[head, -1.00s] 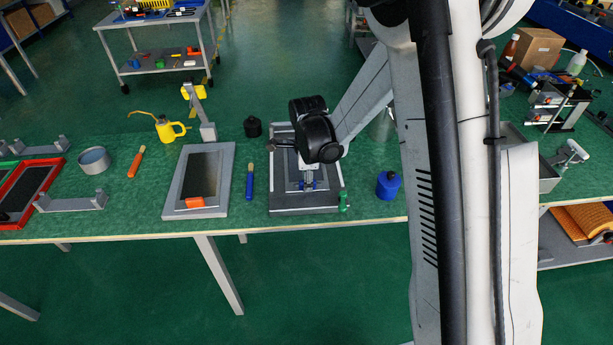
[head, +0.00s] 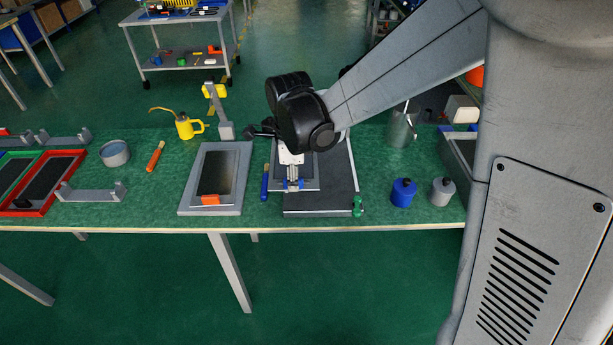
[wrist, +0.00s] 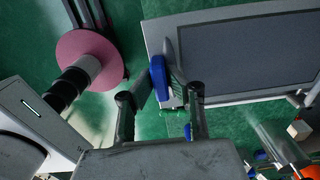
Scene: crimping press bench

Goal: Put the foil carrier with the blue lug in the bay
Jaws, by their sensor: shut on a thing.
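The foil carrier (head: 312,181), a grey frame with a dark panel, has a blue lug (head: 301,184) at its front edge. My gripper (head: 293,183) is shut on the lug from above. In the wrist view the blue lug (wrist: 160,78) sits between the fingertips, and the carrier (wrist: 225,100) extends to the upper right. The carrier overlaps the left part of a dark slab (head: 320,207); I cannot tell the gap beneath it. A grey frame with a dark inside (head: 243,170) and an orange block lies to the left; I cannot tell which of these is the bay.
A blue-handled tool (head: 265,184) lies close to the carrier's left edge. A green knob (head: 357,205) stands at the slab's front right corner. A yellow oil can (head: 186,127) and orange-handled tool (head: 155,156) are further left.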

